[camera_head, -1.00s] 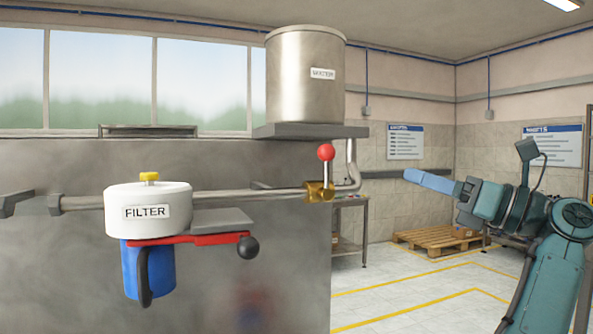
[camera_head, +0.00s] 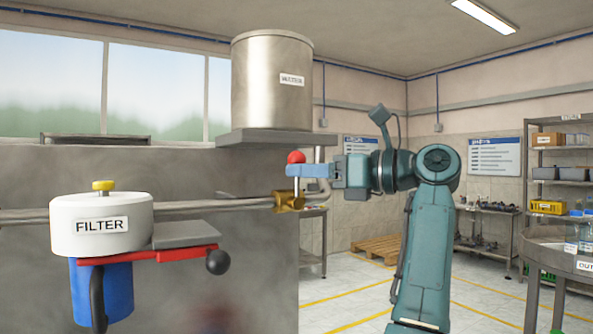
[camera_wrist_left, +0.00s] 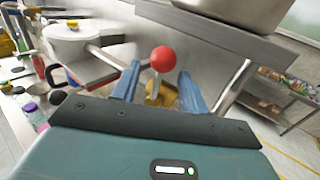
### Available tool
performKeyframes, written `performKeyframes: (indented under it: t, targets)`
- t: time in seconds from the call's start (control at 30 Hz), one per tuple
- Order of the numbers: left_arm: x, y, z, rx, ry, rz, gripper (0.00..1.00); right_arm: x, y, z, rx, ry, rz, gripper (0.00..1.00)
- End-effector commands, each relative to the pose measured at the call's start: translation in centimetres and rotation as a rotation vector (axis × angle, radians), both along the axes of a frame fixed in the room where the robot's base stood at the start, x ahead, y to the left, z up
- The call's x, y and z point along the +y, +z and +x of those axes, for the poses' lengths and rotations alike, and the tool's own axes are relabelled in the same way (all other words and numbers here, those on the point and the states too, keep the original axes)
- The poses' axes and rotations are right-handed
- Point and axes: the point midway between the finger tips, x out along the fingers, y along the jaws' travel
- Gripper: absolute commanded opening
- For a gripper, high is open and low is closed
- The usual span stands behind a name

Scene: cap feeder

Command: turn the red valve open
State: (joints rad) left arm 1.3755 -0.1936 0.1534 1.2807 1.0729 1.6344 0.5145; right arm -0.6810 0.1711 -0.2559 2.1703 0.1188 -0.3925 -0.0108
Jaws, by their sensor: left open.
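The red valve has a red ball knob (camera_head: 296,157) on a short upright stem above a brass body (camera_head: 287,201) in the pipe. My left gripper (camera_head: 301,170) is at the stem, just below the knob, reaching in from the right. In the left wrist view the knob (camera_wrist_left: 163,58) shows between and beyond the two blue fingers of my left gripper (camera_wrist_left: 159,86), which are open on either side of the stem. I cannot tell whether a finger touches the stem. My right gripper is not in view.
The pipe (camera_head: 200,209) runs left to the white filter housing (camera_head: 100,225), with a red handle (camera_head: 150,255) and blue cup below. A steel tank (camera_head: 272,85) stands on a shelf (camera_head: 275,136) just above the valve. Shelving and a round table are at the right.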

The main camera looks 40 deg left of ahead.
Motion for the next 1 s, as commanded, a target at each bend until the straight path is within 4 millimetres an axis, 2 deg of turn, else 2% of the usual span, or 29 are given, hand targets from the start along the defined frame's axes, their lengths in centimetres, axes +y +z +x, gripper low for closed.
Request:
performKeyframes:
  t: [0.03, 0.2, 0.57, 1.0]
  targets:
    - [0.8, 0.0, -0.3, -0.001, 0.003, 0.000, 0.44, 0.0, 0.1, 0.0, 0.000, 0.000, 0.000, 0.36]
    - [2.2, 0.0, -0.7, 0.001, 0.001, 0.001, 0.44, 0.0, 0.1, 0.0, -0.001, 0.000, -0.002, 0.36]
    - [2.6, 0.0, -0.8, 0.000, -0.001, 0.000, 0.43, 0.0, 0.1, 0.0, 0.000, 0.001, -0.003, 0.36]
    - [2.6, 0.0, -0.8, 0.000, 0.000, 0.001, 0.07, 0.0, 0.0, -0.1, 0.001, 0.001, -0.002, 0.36]
